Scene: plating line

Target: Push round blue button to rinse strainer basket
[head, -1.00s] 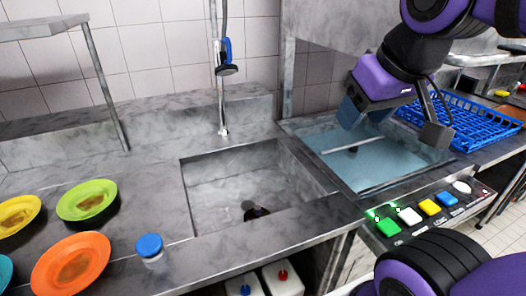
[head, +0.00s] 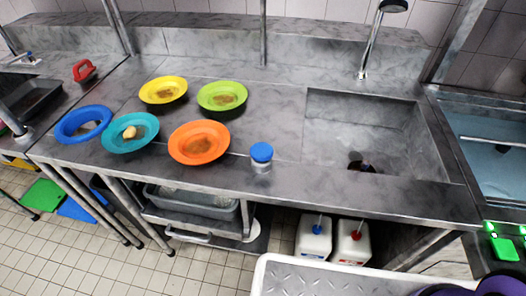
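A round blue cap (head: 261,152) sits on a short pale grey base on the front of the counter, left of the sink; it looks like the round blue button. A small dark object (head: 361,164) lies at the bottom of the sink (head: 330,125); whether it is the strainer basket I cannot tell. No water flow shows. My gripper is not in view; only purple and black parts of my own body show at the bottom right corner.
Several coloured plates with food remains, such as an orange one (head: 199,144), stand left of the blue cap. A panel with a lit green button (head: 505,249) is at the right edge, below a water-filled basin (head: 495,155). Jugs (head: 315,238) stand under the counter.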

